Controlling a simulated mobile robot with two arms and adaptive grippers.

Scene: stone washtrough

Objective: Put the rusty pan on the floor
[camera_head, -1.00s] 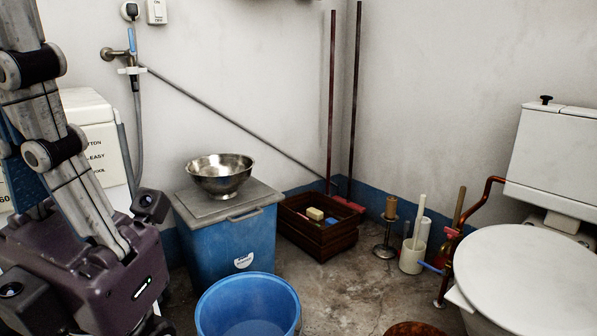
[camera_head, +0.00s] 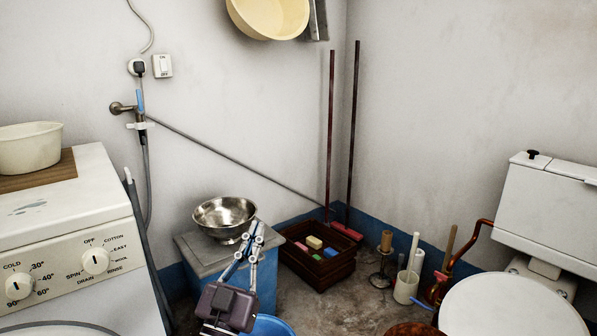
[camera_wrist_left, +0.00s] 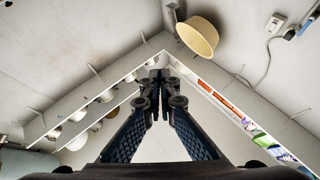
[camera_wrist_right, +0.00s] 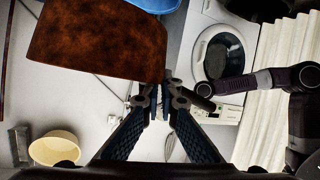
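The rusty pan, reddish brown and mottled, shows large in the right wrist view (camera_wrist_right: 100,40). One corner of it reaches the fingertips of my right gripper (camera_wrist_right: 163,86), which looks closed on its edge. In the head view only a rusty brown rim (camera_head: 415,329) shows at the bottom edge; the rest is cut off. My right gripper does not show in the head view. My left gripper (camera_head: 252,236) is empty in front of the blue box, and its fingertips are together in the left wrist view (camera_wrist_left: 159,80). Bare floor (camera_head: 350,308) lies right of the bucket.
A blue bucket (camera_head: 270,328) stands at the bottom middle. A steel bowl (camera_head: 224,215) sits on the blue box (camera_head: 265,280). A wooden crate (camera_head: 318,268), a candlestick (camera_head: 383,262) and a brush holder (camera_head: 405,288) line the back. The toilet (camera_head: 515,308) is right, the washing machine (camera_head: 75,230) left.

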